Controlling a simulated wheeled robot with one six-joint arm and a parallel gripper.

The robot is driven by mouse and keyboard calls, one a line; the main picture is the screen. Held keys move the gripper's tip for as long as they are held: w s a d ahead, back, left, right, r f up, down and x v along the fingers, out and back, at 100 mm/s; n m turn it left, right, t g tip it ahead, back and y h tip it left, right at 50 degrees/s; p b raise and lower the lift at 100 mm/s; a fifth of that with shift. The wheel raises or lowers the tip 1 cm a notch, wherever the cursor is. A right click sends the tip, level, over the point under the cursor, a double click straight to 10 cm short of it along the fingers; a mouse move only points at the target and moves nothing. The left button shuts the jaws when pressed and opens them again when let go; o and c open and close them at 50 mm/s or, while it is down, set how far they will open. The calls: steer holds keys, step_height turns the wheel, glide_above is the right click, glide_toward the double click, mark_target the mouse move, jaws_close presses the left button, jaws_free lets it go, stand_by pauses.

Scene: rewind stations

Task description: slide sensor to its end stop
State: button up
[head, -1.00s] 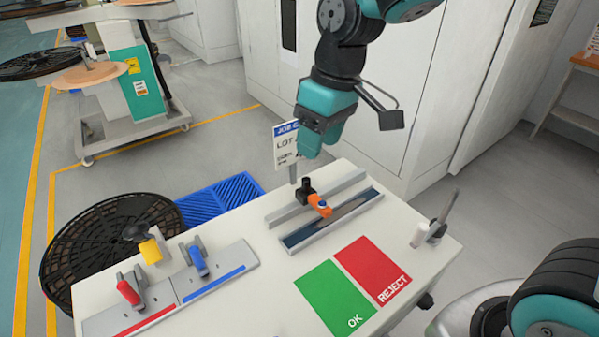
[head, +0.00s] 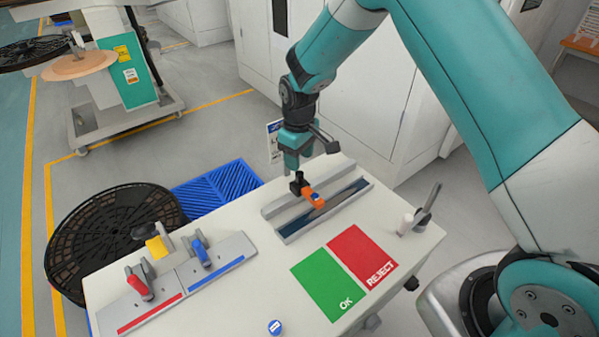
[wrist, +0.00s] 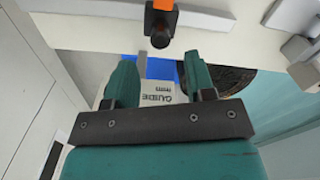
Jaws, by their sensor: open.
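The sensor (head: 313,196) is a small orange block with a blue top, joined to a black post, on a grey rail (head: 285,233) with a dark strip. In the wrist view the sensor (wrist: 162,5) shows at the top edge, partly cut off. My gripper (head: 298,162) hangs just behind and above the black post in the head view. In the wrist view my gripper (wrist: 160,82) has its two teal fingers apart with nothing between them. I cannot tell which rail end is the end stop.
Green OK (head: 331,285) and red REJECT (head: 361,254) pads lie in front of the rail. Clamps with red (head: 138,286) and blue (head: 201,252) handles stand left. A pen holder (head: 424,218) stands right. A sign stands behind the table.

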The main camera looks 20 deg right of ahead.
mark_target(299, 176)
step_height(299, 176, down, 7)
steer(key=shift+p, duration=0.55)
jaws_close()
